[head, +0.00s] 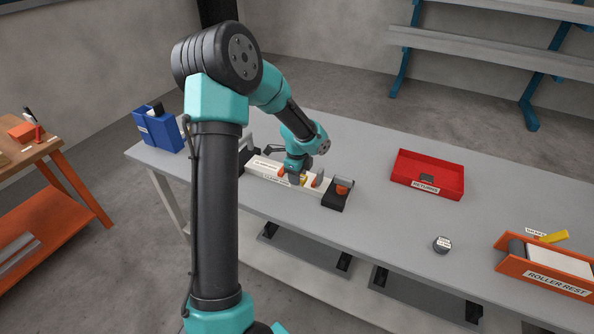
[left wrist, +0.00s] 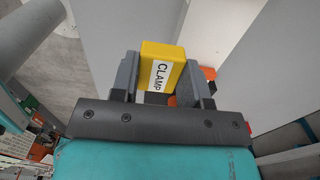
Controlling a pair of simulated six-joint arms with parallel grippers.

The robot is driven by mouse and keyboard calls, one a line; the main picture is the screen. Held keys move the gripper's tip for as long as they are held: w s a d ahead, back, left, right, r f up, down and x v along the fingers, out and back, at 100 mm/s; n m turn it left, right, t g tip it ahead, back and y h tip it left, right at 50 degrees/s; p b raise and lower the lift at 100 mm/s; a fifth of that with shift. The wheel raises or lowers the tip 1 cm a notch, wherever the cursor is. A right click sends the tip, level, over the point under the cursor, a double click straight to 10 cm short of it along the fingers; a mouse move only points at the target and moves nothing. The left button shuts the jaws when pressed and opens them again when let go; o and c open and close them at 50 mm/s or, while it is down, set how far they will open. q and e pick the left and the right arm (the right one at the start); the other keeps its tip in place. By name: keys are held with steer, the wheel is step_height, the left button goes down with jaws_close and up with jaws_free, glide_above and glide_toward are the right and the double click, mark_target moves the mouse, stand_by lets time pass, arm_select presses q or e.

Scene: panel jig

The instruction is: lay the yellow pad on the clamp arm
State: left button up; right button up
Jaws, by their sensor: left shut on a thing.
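My left gripper (head: 297,178) is low over the panel jig (head: 330,198) on the grey table. In the left wrist view the gripper (left wrist: 160,78) is shut on a yellow pad (left wrist: 164,52) with a white label reading CLAMP. Only a sliver of yellow shows by the fingers in the head view. Orange parts of the jig stand close to the fingers. The clamp arm is hard to make out behind my gripper, and I cannot tell whether the pad touches it. My right gripper is not in view.
A red tray (head: 428,193) and a small dark disc (head: 441,246) stand right of the jig. An orange roller rest (head: 505,246) with another yellow piece (head: 554,237) is at the far right. A blue bin (head: 158,132) is at the left end. The table between is clear.

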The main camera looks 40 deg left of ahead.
arm_select(q)
steer(key=w+a, duration=0.5)
steer(key=shift+f, duration=0.3)
steer(key=shift+f, duration=1.8)
steer(key=shift+f, duration=0.1)
steer(key=o, duration=0.9)
step_height(320, 180, up, 12)
steer(key=shift+r, duration=0.15)
